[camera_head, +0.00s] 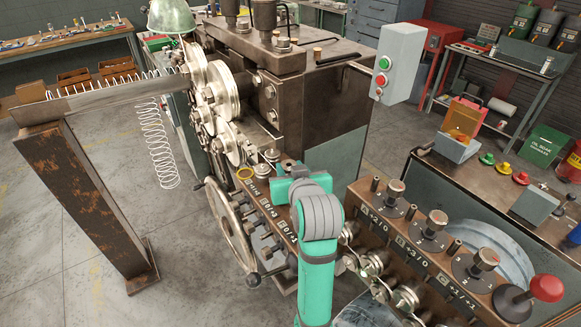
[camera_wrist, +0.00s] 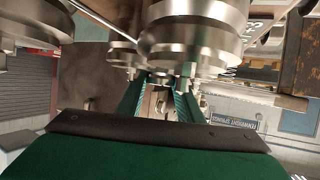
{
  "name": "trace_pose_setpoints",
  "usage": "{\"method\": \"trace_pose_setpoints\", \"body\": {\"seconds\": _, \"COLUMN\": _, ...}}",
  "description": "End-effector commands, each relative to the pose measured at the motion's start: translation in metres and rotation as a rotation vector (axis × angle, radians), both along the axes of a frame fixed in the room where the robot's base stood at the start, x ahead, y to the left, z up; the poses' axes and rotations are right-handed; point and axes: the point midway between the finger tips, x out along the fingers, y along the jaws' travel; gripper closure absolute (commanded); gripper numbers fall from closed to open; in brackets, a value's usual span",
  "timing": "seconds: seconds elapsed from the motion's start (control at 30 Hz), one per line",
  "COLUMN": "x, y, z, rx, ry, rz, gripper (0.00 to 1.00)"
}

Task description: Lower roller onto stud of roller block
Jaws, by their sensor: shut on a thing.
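My gripper (camera_wrist: 162,98) shows in the wrist view, its two teal fingers closed in on a small metal piece between their tips, which I take to be the roller (camera_wrist: 163,73). The roller is mostly hidden by the fingers and by larger shiny wheels (camera_wrist: 195,30) close to it. In the head view, my teal gripper (camera_head: 287,172) is in front of the machine, over the back end of the labelled block rail (camera_head: 270,207). The roller block and its stud cannot be told apart clearly there. I cannot tell whether the roller touches the stud.
Large feed rollers (camera_head: 222,90) stand just left of and above my gripper. A handwheel (camera_head: 230,222) is below left. A control box (camera_head: 399,62) hangs at upper right. Several knobs (camera_head: 436,220) line the bench at right.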

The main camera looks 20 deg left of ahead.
Motion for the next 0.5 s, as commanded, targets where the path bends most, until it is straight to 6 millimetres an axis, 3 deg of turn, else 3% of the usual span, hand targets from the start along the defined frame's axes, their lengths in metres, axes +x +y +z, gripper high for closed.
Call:
{"method": "trace_pose_setpoints", "body": {"seconds": 0.47, "x": 0.0001, "y": -0.0001, "z": -0.0093, "rx": 0.001, "ry": -0.002, "rz": 0.000, "gripper": 1.00}}
{"method": "trace_pose_setpoints", "body": {"seconds": 0.5, "x": 0.0001, "y": 0.0000, "z": -0.0089, "rx": 0.001, "ry": -0.002, "rz": 0.000, "gripper": 0.57}}
